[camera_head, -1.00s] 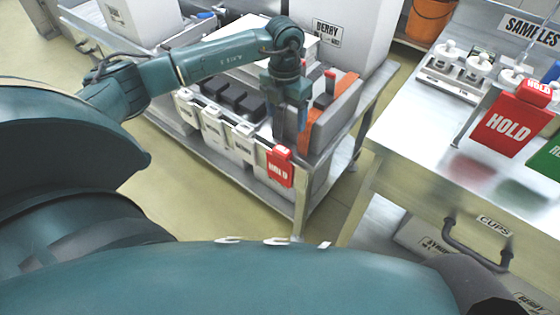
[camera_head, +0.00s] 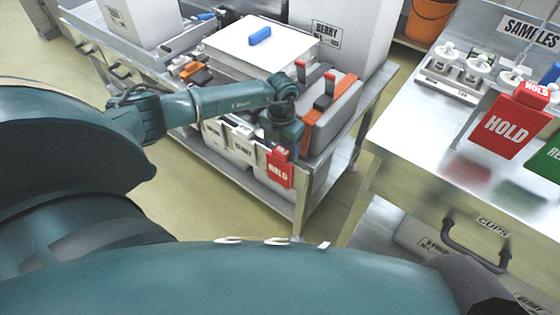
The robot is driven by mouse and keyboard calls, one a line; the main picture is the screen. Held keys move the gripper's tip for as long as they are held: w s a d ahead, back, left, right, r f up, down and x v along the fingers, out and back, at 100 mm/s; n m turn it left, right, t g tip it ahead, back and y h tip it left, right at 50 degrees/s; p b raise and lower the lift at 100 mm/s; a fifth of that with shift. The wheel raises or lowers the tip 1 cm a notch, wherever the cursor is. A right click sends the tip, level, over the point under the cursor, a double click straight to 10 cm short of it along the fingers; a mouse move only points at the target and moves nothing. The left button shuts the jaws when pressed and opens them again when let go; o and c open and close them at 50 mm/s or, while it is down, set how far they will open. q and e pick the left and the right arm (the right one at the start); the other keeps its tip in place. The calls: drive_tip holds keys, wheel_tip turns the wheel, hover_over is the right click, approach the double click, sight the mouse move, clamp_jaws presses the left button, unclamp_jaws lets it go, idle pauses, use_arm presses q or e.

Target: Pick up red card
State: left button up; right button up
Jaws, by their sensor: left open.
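A red card marked HOLD (camera_head: 280,172) hangs at the front right edge of the lower cart, with a red clip-like top. My left gripper (camera_head: 281,150) points down right at the top of this card; its fingers are mostly hidden by its own body, and I cannot tell whether they touch the card. It is open. A second red HOLD card (camera_head: 504,126) stands on the steel table at the right, beside a green card (camera_head: 549,157). My right gripper is not in view.
The cart (camera_head: 299,200) carries white bins (camera_head: 240,149), a grey holder with orange and red-handled tools (camera_head: 335,112), and a white box with a blue item (camera_head: 260,36) on top. A steel table (camera_head: 425,140) stands at the right, with a floor gap between.

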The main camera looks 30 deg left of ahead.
use_arm(q)
drive_tip(key=shift+f, duration=0.4)
idle(0.4)
drive_tip(key=shift+c, duration=0.3)
drive_tip(key=c, duration=1.3)
